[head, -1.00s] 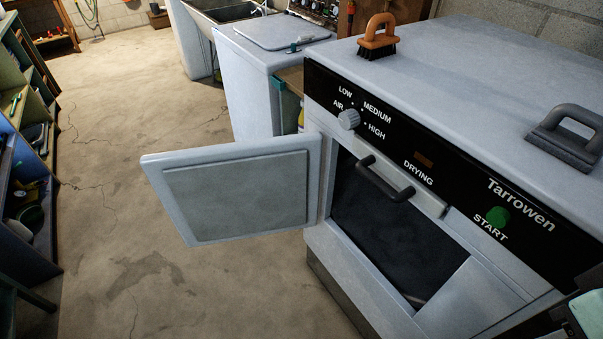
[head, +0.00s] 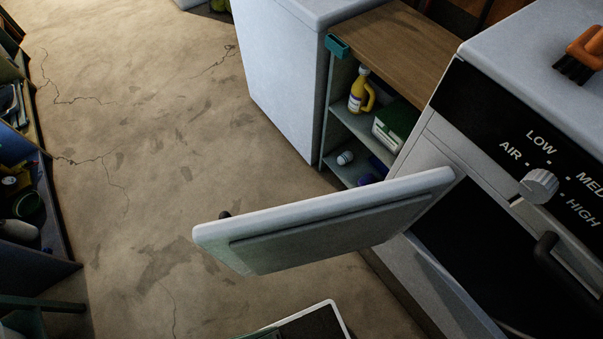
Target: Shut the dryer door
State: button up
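The dryer door (head: 330,225) is white, with a raised inner panel. It stands wide open, hinged at the left of the dark opening (head: 480,260), and reaches out to the left over the floor. A small dark knob shows behind its far edge. The dryer's black control panel (head: 515,120) carries a grey dial (head: 538,186). A dark handle (head: 548,258) shows at the opening. My gripper is not in view. A dark, white-edged part, probably mine, shows at the bottom edge below the door; nothing visible touches the door.
A wooden-topped shelf unit (head: 405,42) beyond the door holds a yellow bottle (head: 361,90) and a green-and-white box (head: 396,126). A white appliance (head: 288,85) stands beside it. Bare cracked floor (head: 150,150) is clear between the door and left shelves.

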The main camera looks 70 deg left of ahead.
aim_at(291, 236)
jog(key=k+j, duration=0.1)
jog(key=j, duration=0.25)
jog(key=k+j, duration=0.15)
jog(key=j, duration=0.2)
jog(key=k+j, duration=0.1)
jog(key=j, duration=0.25)
jog(key=k+j, duration=0.1)
jog(key=j, duration=0.25)
jog(key=k+j, duration=0.1)
jog(key=j, duration=0.25)
jog(key=k+j, duration=0.15)
jog(key=j, duration=0.2)
jog(key=j+z, duration=0.15)
jog(key=j, duration=0.3)
jog(key=k+j+z, duration=0.1)
jog(key=j, duration=0.35)
jog(key=k+j+z, duration=0.15)
jog(key=j, duration=0.3)
jog(key=j+z, duration=0.1)
jog(key=j, duration=0.35)
jog(key=k+j+z, duration=0.15)
jog(key=j, duration=0.25)
jog(key=k+j+z, duration=0.15)
jog(key=j, duration=0.25)
jog(key=k+j+z, duration=0.1)
jog(key=j, duration=0.3)
jog(key=k, duration=0.1)
